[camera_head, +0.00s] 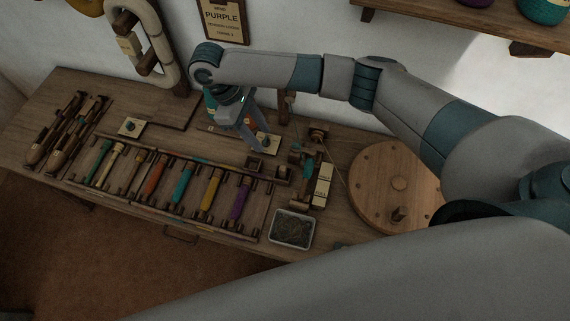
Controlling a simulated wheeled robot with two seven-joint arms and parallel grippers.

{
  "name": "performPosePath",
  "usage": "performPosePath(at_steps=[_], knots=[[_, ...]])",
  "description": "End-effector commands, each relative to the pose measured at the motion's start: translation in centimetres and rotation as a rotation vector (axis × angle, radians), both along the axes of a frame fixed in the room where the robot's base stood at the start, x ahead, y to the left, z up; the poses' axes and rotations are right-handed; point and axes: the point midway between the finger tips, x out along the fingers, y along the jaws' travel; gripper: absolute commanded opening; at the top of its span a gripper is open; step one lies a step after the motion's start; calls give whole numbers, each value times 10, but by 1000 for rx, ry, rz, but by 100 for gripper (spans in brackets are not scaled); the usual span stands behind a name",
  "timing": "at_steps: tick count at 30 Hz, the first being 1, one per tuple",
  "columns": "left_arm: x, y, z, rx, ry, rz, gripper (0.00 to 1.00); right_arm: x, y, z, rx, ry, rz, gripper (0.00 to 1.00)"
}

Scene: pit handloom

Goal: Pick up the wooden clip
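My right gripper (245,132) reaches down over the back middle of the wooden bench. Its two grey fingers look spread apart, and I see nothing held between them. A pale card (268,141) with a small dark piece on it lies right beside the fingertips, partly hidden by them. A similar card (132,127) with a small brown piece lies farther left. Either piece could be the wooden clip; they are too small and dark to tell. My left gripper is out of view.
A rack of colored bobbins (181,187) fills the bench front. Dark wooden shuttles (66,130) lie at left. A grey tray (292,229) and a round wooden disc (394,183) with pegs are at right. A "PURPLE" sign (222,18) hangs behind.

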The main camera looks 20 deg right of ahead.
Motion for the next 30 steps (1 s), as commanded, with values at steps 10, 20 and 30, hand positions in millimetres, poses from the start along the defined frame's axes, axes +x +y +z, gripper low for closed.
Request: performPosePath(at_steps=[10,20,30], knots=[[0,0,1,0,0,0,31,0,0,-1,0,0,0,39],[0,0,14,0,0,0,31,-9,-12,-34,-1,2,-1,39],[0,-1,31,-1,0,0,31,-22,-32,-90,-1,2,-1,39]])
